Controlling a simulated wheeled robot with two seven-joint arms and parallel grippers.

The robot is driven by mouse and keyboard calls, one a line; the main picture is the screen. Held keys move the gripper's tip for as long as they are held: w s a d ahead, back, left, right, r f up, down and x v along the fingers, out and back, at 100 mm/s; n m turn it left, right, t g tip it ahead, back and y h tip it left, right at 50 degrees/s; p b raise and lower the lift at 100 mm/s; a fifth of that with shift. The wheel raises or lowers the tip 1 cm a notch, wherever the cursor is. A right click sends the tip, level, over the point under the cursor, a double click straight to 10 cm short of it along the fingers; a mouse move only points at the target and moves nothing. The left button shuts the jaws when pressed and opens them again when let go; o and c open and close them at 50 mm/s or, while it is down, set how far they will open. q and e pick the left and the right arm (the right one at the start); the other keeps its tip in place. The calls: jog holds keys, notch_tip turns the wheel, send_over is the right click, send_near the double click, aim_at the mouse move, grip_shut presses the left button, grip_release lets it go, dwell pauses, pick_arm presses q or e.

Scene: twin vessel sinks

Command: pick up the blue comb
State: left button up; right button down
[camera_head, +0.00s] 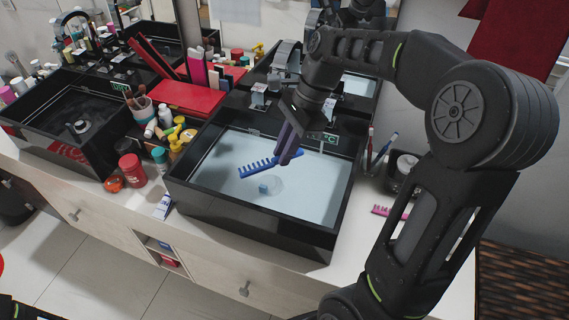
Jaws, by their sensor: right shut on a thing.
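The blue comb (258,167) is over the right sink (251,216), a black square vessel with a pale, light-blue inside. My right gripper (290,155) is shut on the comb's right end, which its fingers partly hide. The comb's teeth face up and to the left, and its free end points left. I cannot tell how high the comb is above the basin floor. My left gripper does not show in the head view.
A pink comb (388,211) lies on the counter right of the sink, beside my right arm. A red jar (132,169), bottles and a brush cup (141,109) crowd the gap between the sinks. The left sink (68,117) is dark. A mirror stands behind.

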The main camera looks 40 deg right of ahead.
jog(key=shift+r, duration=0.4)
dwell(0.3)
notch_tip(320, 180, up, 8)
jog(key=p, duration=0.7)
jog(key=shift+p, duration=0.4)
dwell(0.6)
